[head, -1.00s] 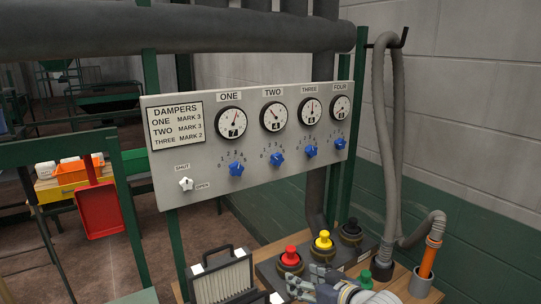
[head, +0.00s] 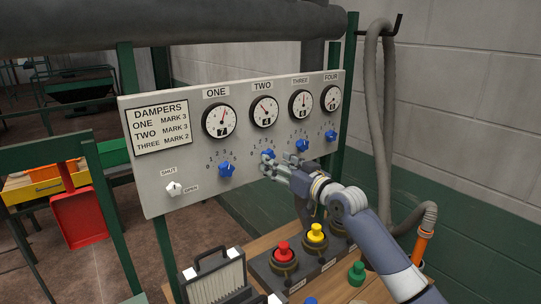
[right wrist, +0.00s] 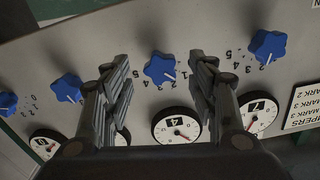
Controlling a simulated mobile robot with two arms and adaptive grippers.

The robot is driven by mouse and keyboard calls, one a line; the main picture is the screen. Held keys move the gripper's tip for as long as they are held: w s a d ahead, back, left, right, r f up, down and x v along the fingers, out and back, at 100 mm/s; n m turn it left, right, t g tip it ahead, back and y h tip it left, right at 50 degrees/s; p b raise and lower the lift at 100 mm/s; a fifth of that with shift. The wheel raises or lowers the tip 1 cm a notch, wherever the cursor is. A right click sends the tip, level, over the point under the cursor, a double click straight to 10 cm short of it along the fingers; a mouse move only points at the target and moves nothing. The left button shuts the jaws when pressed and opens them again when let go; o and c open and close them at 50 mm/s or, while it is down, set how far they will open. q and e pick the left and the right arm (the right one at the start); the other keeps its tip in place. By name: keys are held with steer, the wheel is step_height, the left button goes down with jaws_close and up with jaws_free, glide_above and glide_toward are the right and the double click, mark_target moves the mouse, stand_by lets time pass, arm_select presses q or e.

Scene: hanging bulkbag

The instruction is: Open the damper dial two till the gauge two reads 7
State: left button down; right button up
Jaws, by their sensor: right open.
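Damper dial two, a blue star-shaped knob (head: 268,154), is on the grey panel below gauge two (head: 264,111). My right gripper (head: 279,163) is open at dial two and partly covers it in the head view. In the right wrist view, dial two (right wrist: 160,69) shows between the two spread fingers (right wrist: 161,78), with space on both sides. Its white pointer is near the low marks. Gauge two (right wrist: 177,127) shows upside down there; its small digit looks like a 4, but I cannot be sure. My left gripper is out of view.
Dial one (head: 227,169) and dial three (head: 302,145) flank dial two on the panel (head: 150,180). A white shut/open knob (head: 174,188) is at lower left. A grey hose (head: 380,120) hangs at right.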

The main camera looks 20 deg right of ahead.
steer(key=p+x, duration=0.1)
steer(key=x, duration=0.2)
steer(key=shift+w+a, duration=0.15)
steer(key=shift+w, duration=0.15)
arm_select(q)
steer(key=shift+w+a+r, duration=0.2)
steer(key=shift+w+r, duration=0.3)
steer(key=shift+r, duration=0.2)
arm_select(e)
steer(key=c, duration=1.1)
